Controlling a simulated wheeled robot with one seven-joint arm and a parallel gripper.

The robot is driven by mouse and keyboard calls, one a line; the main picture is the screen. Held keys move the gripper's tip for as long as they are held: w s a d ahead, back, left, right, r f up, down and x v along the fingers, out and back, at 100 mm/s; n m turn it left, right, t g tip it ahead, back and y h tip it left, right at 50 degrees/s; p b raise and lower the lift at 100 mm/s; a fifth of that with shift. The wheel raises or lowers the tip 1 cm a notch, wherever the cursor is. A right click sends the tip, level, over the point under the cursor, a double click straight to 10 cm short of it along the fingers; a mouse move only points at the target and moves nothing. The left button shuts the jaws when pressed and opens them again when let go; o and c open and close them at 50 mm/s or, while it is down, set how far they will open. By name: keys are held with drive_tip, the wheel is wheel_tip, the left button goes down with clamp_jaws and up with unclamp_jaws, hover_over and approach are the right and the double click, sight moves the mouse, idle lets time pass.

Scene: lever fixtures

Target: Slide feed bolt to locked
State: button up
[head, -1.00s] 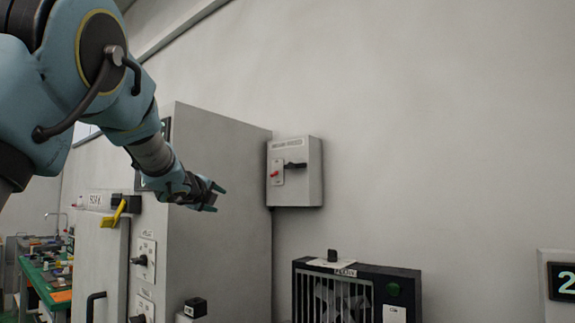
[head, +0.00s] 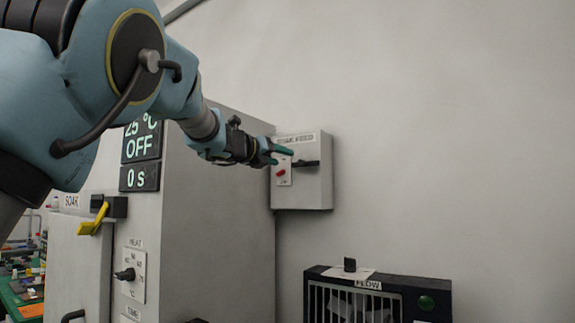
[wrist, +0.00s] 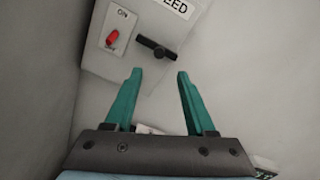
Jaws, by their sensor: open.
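The feed box (head: 322,188) is a grey wall box with a label ending in FEED. Its black bolt (head: 306,163) sticks out to the right of a red toggle (head: 281,172). In the wrist view the black bolt (wrist: 157,47) lies slightly tilted, just beyond my fingertips, beside the red toggle (wrist: 112,38) on its ON/OFF plate. My gripper (head: 281,156) is open in front of the box; its two green fingers (wrist: 159,72) are apart with nothing between them. They do not appear to touch the bolt.
A tall grey cabinet (head: 222,220) with a display (head: 141,140), yellow lever (head: 94,220) and heat knob (head: 125,274) stands left of the box. A dark caged fan unit (head: 400,290) stands below right. The wall to the right is clear.

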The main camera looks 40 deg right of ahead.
sight(300, 162)
drive_tip(key=p+x, duration=0.2)
drive_tip(key=x, duration=0.3)
drive_tip(key=p+x, duration=0.3)
drive_tip(key=x, duration=0.1)
drive_tip(key=shift+w+d+r, duration=0.2)
drive_tip(key=shift+w+d, duration=0.05)
drive_tip(key=shift+d, duration=0.05)
drive_tip(key=shift+w+d+f+p, duration=0.15)
drive_tip(key=shift+d+p, duration=0.15)
drive_tip(key=shift+d, duration=0.35)
clamp_jaws()
idle(0.7)
